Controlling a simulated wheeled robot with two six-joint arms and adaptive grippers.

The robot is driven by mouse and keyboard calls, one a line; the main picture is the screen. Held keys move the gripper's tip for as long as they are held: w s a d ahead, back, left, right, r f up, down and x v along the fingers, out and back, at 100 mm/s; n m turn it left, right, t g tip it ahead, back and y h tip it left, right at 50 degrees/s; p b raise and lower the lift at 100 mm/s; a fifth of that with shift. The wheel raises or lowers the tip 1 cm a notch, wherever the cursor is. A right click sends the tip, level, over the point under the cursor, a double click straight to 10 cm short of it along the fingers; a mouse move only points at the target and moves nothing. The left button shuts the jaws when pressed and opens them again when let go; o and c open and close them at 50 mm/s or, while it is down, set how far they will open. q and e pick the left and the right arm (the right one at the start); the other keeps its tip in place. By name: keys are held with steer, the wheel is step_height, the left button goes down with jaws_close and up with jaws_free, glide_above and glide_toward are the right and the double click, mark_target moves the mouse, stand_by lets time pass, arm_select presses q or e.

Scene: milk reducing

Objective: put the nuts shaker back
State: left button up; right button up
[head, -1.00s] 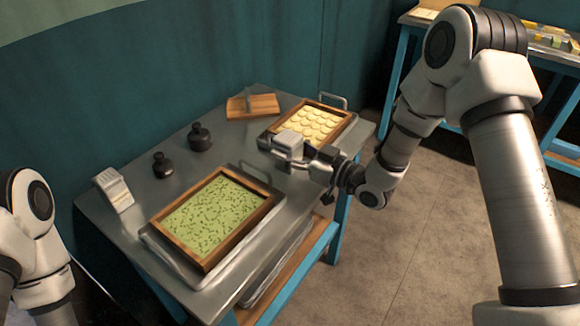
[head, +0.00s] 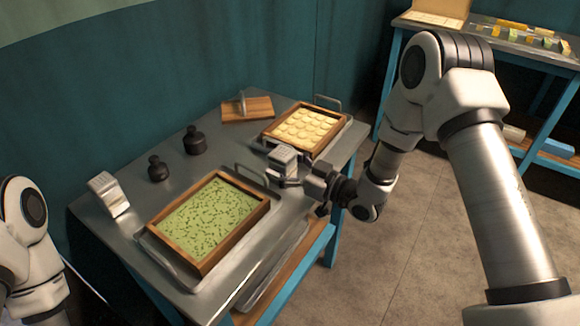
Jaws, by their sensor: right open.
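A pale metal box-shaped shaker (head: 284,158) stands roughly upright at the table's right side, between the two wooden trays. I cannot tell from its look whether it holds nuts. My right gripper (head: 279,180) is open low at the shaker, with its fingers close around or beside the base; contact is hard to tell. A similar pale shaker (head: 108,192) stands at the table's left edge. Of my left arm only links show at the lower left; its gripper is out of view.
The metal table (head: 150,208) holds a wooden frame of green filling (head: 266,207) in front and a tray of round pale pieces (head: 343,124) behind. Two dark knobbed weights (head: 195,141) (head: 158,168) and a wooden board with handle (head: 260,108) stand farther back.

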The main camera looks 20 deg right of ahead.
steer(key=v, duration=1.1)
steer(key=s+a+f+m+g+h, duration=0.1)
steer(key=s+f+m+g+h, duration=0.25)
steer(key=f, duration=0.65)
steer(key=s+a+f+m+g+h, duration=0.1)
steer(key=s+f+g+h, duration=0.25)
steer(key=s+f, duration=0.5)
steer(key=s+d+f+m+g+h, duration=0.1)
steer(key=s+f+g+h, duration=0.1)
steer(key=s, duration=0.5)
steer(key=s+d+f+m+g+h, duration=0.1)
steer(key=s+f+m+g+h, duration=0.1)
steer(key=s+f+g, duration=0.3)
steer(key=s+f, duration=0.1)
steer(key=s, duration=0.1)
steer(key=shift+s+d+f, duration=0.3)
steer(key=shift+s+d, duration=0.05)
steer(key=shift+d, duration=0.05)
step_height(320, 180, up, 7)
steer(key=p, duration=0.7)
steer(key=shift+f, duration=0.2)
